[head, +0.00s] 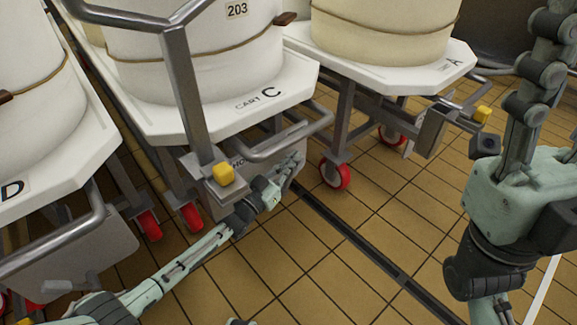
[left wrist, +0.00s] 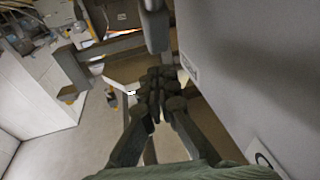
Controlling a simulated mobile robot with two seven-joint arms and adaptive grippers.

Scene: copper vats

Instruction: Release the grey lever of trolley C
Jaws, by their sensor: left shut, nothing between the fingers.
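Trolley C (head: 262,104) stands in the middle of the head view, a white octagonal top marked "CART C" with a large white vat on it. Below its front edge are a bent grey tube handle (head: 285,138) and a grey metal box (head: 297,143). My left gripper (head: 289,172) is at the front of this box, shut and empty. I cannot clearly make out the grey lever; the gripper may hide it. In the left wrist view the shut dark fingers (left wrist: 160,82) are beside a grey panel (left wrist: 245,75), with a grey bar (left wrist: 154,28) just beyond them.
A yellow block (head: 223,173) is on the upright of trolley C. Trolley D (head: 92,160) is at the left, trolley A (head: 455,62) at the back right. My right arm (head: 515,195) is raised at the right. Tiled floor (head: 330,270) in front is clear, crossed by a dark channel (head: 350,232).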

